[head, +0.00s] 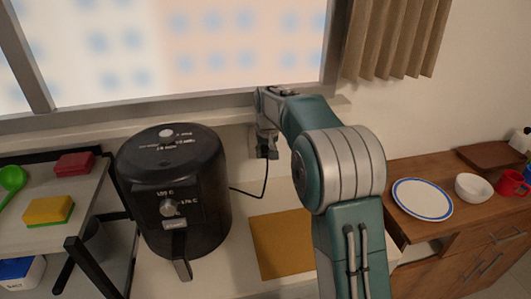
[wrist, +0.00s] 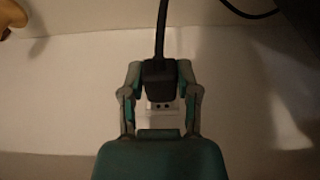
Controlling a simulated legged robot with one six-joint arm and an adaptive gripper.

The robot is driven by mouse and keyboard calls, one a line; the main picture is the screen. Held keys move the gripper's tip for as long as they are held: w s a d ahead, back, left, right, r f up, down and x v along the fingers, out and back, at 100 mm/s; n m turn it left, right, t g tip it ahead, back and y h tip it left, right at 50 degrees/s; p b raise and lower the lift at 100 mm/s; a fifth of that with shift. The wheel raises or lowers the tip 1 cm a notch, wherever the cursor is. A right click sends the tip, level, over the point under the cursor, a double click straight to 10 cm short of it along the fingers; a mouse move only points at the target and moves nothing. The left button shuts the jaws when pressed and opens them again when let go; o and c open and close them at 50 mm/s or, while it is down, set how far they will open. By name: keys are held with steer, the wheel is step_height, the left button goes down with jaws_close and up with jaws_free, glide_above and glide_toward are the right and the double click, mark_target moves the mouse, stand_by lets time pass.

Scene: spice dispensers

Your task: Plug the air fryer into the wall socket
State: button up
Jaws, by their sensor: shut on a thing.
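The black air fryer (head: 200,210) stands on the counter, left of my arm in the head view. Its thin black cable (head: 265,180) runs from its right side up to my gripper (head: 265,152) by the wall under the window. In the wrist view my gripper (wrist: 161,92) is shut on the black plug (wrist: 159,78), with the cable leading away at the top. A pale wall socket (wrist: 162,116) with small dark holes shows just below the plug, between the fingers. I cannot tell whether the plug touches the socket; its prongs are hidden.
A rack on the left holds a yellow-green sponge (head: 49,210) and a red box (head: 75,163). A tan board (head: 283,245) lies on the counter beside the fryer. A plate (head: 422,198), bowl (head: 473,187) and red mug (head: 509,184) stand on the right-hand wooden cabinet.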

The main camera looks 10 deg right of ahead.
mark_target(265, 150)
steer(key=shift+w, duration=1.25)
steer(key=o, duration=1.1)
steer(key=shift+r, duration=0.1)
steer(key=v, duration=1.1)
steer(key=s+r, duration=0.5)
steer(key=s, duration=0.4)
steer(key=s+f+t, duration=0.1)
steer(key=s+f, duration=0.2)
steer(key=s, duration=0.7)
steer(key=s+f+t, duration=0.1)
steer(key=s+f, duration=0.2)
steer(key=s, duration=0.7)
steer(key=s+f+t, duration=0.1)
steer(key=s+f, duration=0.2)
steer(key=s, duration=0.7)
steer(key=shift+f, duration=0.1)
